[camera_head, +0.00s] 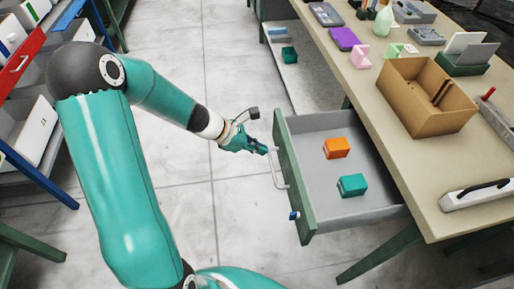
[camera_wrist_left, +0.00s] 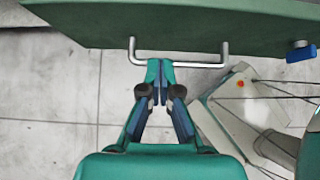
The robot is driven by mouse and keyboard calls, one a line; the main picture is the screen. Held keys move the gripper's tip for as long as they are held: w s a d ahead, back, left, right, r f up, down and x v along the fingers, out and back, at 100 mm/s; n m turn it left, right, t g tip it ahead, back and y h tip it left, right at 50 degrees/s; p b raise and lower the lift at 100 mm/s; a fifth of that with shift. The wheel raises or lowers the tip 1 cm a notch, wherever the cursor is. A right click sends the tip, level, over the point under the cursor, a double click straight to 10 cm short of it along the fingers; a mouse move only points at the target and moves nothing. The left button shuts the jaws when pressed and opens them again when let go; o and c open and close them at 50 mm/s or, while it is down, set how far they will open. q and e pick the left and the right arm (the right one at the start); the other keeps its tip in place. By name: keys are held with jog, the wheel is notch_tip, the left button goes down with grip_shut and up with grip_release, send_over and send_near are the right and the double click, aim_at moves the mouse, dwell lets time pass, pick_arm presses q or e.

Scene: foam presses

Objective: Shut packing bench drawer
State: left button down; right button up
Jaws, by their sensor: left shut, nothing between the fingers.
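The packing bench drawer (camera_head: 330,222) is pulled out from under the bench top. Its green front (camera_head: 292,178) faces left and bears a metal bar handle (camera_head: 277,168). An orange block (camera_head: 337,147) and a teal block (camera_head: 352,185) lie inside it. My left gripper (camera_head: 264,150) is shut and empty, beside the handle on the outer side of the drawer front. In the left wrist view the closed fingertips (camera_wrist_left: 160,66) are at the handle bar (camera_wrist_left: 180,64); I cannot tell whether they touch it. My right gripper is not in view.
The bench top (camera_head: 400,150) holds an open cardboard box (camera_head: 425,95), a purple item (camera_head: 344,38) and other small goods. A blue-tabbed lock or key (camera_head: 294,215) sticks out from the drawer front. Shelves stand at the left. The floor between is clear.

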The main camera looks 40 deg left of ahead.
aim_at(282, 159)
pick_arm(q)
jog(key=b+x, duration=0.1)
jog(key=x, duration=0.5)
jog(key=shift+d, duration=0.1)
